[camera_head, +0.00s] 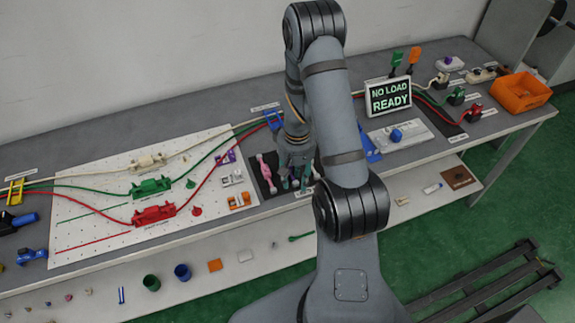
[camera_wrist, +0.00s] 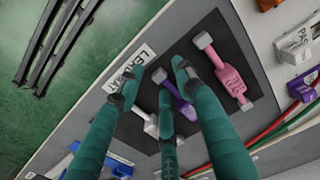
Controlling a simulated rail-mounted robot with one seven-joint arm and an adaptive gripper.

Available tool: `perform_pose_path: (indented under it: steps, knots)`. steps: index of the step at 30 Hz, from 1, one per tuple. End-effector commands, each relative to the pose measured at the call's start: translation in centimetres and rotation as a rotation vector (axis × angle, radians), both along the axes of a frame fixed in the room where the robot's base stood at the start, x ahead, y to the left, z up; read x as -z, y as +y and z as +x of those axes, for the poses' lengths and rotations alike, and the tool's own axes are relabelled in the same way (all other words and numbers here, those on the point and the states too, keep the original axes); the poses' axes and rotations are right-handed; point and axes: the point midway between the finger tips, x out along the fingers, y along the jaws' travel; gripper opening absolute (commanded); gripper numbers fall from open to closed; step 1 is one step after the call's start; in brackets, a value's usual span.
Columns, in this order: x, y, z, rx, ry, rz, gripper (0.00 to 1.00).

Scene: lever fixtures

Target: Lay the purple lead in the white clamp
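The purple lead (camera_wrist: 184,107) lies on a black mat (camera_wrist: 212,128) in the wrist view, between a pink lead (camera_wrist: 229,76) and a whitish lead (camera_wrist: 151,124). My gripper (camera_wrist: 158,85) has teal fingers spread apart over the mat, around and above the purple lead. They partly cover it, and no grip on it shows. In the head view my gripper (camera_head: 297,175) is low over the mat and hides most of the purple lead. A cream-white clamp (camera_head: 148,162) stands on the white pegboard (camera_head: 100,210), left of my gripper, with a white cable at it.
A green clamp (camera_head: 151,188) and a red clamp (camera_head: 154,214) stand in front of the white one, with cables running across the board. A display (camera_head: 388,97) reads "NO LOAD READY".

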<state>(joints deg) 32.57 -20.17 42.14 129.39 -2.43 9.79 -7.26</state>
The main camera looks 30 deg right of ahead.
Motion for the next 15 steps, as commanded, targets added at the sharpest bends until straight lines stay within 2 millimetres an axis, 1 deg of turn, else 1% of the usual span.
perform_pose_path:
  steps: [3, 15]
  knots:
    - [-0.02, 0.01, 0.02, 0.0, 0.0, 0.0, 0.35]
    - [-0.04, 0.02, 0.01, -0.001, 0.0, 0.0, 0.11]
